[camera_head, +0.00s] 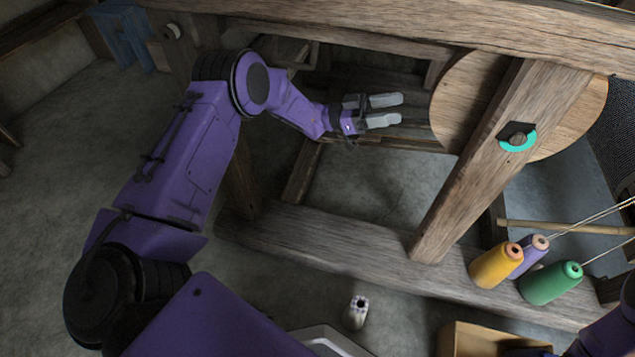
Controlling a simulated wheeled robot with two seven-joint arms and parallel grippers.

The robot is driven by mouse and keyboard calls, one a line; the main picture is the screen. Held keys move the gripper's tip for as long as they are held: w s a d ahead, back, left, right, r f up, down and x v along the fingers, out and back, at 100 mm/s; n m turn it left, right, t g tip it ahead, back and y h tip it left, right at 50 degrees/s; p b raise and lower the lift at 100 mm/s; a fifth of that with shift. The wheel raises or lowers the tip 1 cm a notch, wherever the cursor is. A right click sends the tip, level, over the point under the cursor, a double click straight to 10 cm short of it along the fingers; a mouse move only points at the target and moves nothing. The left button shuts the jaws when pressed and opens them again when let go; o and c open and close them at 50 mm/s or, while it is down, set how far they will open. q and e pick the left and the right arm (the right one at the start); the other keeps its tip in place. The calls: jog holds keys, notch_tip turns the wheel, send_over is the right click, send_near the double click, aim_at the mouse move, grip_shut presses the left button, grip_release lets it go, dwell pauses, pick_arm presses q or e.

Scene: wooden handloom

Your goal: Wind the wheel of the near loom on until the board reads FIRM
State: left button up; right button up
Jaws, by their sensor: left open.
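The wheel (466,100) is a round wooden disc at the upper right, partly hidden behind a slanted loom post (485,165). A teal ring segment (517,143) around a dark hub shows on the post in front of the wheel. My left gripper (402,109) is open and empty. Its two pale fingers point right at the wheel's left rim, with a small gap in the picture; the depth between them is hard to judge. No board with readable words shows. My right gripper is out of view; only a bit of purple arm shows at the lower right corner.
A thick loom beam (340,240) crosses below, and another beam (400,27) runs along the top. Yellow (492,268), purple and green (550,284) thread cones sit at the lower right with threads running off right. A wooden box (480,338) stands at the bottom.

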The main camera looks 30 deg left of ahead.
pick_arm(q)
notch_tip(320, 180, down, 10)
jog(key=s+a+n+t+y+p, duration=0.1)
jog(key=a+n+t+y+p, duration=0.3)
jog(key=n+t+y, duration=0.75)
jog(key=s+a+f+n+g+y+p, duration=0.1)
jog(key=s+f+n+g+y+p, duration=0.2)
jog(key=s, duration=0.6)
jog(key=s+a+f+n+g+y+p, duration=0.2)
jog(key=s+f+n+g+y+p, duration=0.2)
jog(key=s, duration=0.4)
jog(key=n+g+y+p, duration=0.1)
jog(key=y, duration=0.1)
jog(key=shift+s+f+g+y+p, duration=0.2)
jog(key=shift+s+g+y+p, duration=0.1)
jog(key=shift+s+g+y, duration=0.05)
jog(key=shift+a, duration=0.1)
